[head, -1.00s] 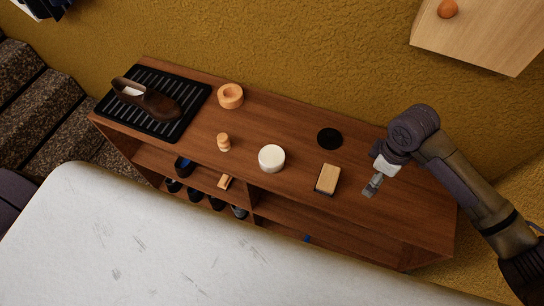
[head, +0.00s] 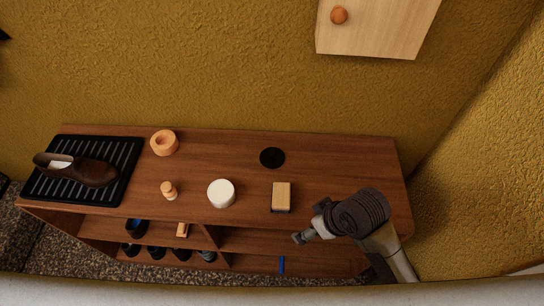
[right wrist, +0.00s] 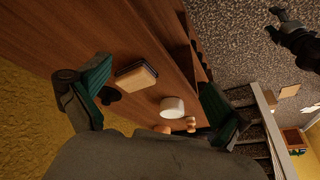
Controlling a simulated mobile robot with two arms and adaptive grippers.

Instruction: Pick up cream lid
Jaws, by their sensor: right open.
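A flat black disc (head: 272,157), which looks like the lid, lies on the wooden shelf unit's top (head: 335,165) towards its back edge. A white round pot (head: 221,193) stands to its left and nearer the front. My right gripper (head: 302,237) is open and empty over the front right part of the unit, apart from the disc. In the right wrist view its green-padded fingers (right wrist: 155,75) are spread, and the disc (right wrist: 109,96) shows by the left finger, partly hidden. A dark jointed shape (right wrist: 295,35) at the upper right may be my left gripper.
A wooden block-like brush (head: 281,195) lies in front of the disc. A wooden ring (head: 164,142), a small wooden knob (head: 169,190) and a black tray (head: 125,150) with a brown shoe (head: 90,172) are farther left. A wall cabinet (head: 385,30) hangs above.

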